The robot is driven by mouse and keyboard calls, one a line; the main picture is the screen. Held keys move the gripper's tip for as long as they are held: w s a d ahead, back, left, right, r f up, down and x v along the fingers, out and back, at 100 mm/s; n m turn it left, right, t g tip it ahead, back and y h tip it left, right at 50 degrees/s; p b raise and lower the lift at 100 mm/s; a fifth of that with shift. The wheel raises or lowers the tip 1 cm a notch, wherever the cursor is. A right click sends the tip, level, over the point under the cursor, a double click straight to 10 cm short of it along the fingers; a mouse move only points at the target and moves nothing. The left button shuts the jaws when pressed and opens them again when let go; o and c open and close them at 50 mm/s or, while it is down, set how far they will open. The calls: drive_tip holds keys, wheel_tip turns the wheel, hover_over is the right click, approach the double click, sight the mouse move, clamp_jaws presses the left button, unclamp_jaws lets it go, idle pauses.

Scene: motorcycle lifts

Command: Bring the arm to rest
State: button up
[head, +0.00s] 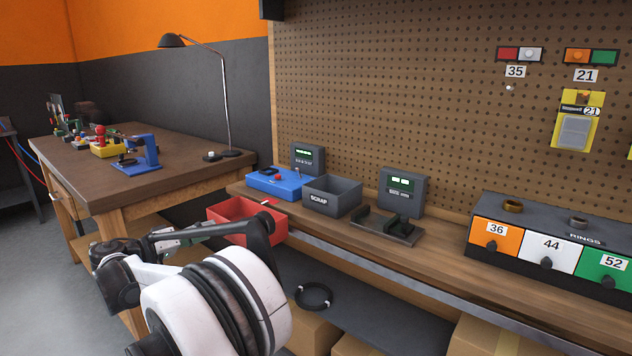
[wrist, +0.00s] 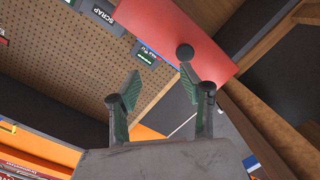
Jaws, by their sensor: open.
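My gripper (wrist: 160,84) shows in the wrist view with its two green-padded fingers apart and nothing between them. A red surface (wrist: 165,28) with a dark round knob lies beyond the fingertips; I cannot tell how far. In the head view my arm is folded in the lower left, in front of the red bin (head: 226,211) and overlapping it in the picture. I cannot make out the fingers clearly there.
The workbench (head: 440,255) holds a grey SCRAP bin (head: 332,196), a blue box (head: 274,182), a black fixture (head: 386,225) and a rings cabinet (head: 548,235). A second table (head: 165,172) stands at the left. Cardboard boxes (head: 312,325) sit below. Grey floor (head: 60,290) is open at left.

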drive_tip(key=d+r+g+y+p, duration=0.1)
drive_tip(key=d+r, duration=0.2)
drive_tip(key=d, duration=0.4)
drive_tip(key=w+d+r+g, duration=0.1)
drive_tip(key=d+r, duration=0.3)
drive_tip(key=d, duration=0.2)
drive_tip(key=d+r+g+y+p, duration=0.1)
drive_tip(key=d+r, duration=0.2)
drive_tip(key=d, duration=0.4)
drive_tip(key=s+d+r+g+y+p, duration=0.15)
drive_tip(key=s+d, duration=0.25)
drive_tip(key=d, duration=0.4)
drive_tip(key=s+d+r+g+y+p, duration=0.1)
drive_tip(key=s+d+r, duration=0.2)
drive_tip(key=d, duration=0.5)
drive_tip(key=s+d+r+g+y+p, duration=0.1)
drive_tip(key=s+d+g+y+p, duration=0.15)
drive_tip(key=s+d, duration=1.15)
drive_tip(key=s+d+f+m+t+y+p, duration=0.1)
drive_tip(key=s+f, duration=0.1)
drive_tip(key=s, duration=0.7)
drive_tip(key=s+d+f+m+t+y+p, duration=0.1)
drive_tip(key=s+f+y, duration=0.1)
drive_tip(key=s, duration=0.7)
drive_tip(key=shift+s+d+f, duration=0.2)
drive_tip(key=shift+d+f, duration=0.15)
drive_tip(key=shift+f, duration=0.35)
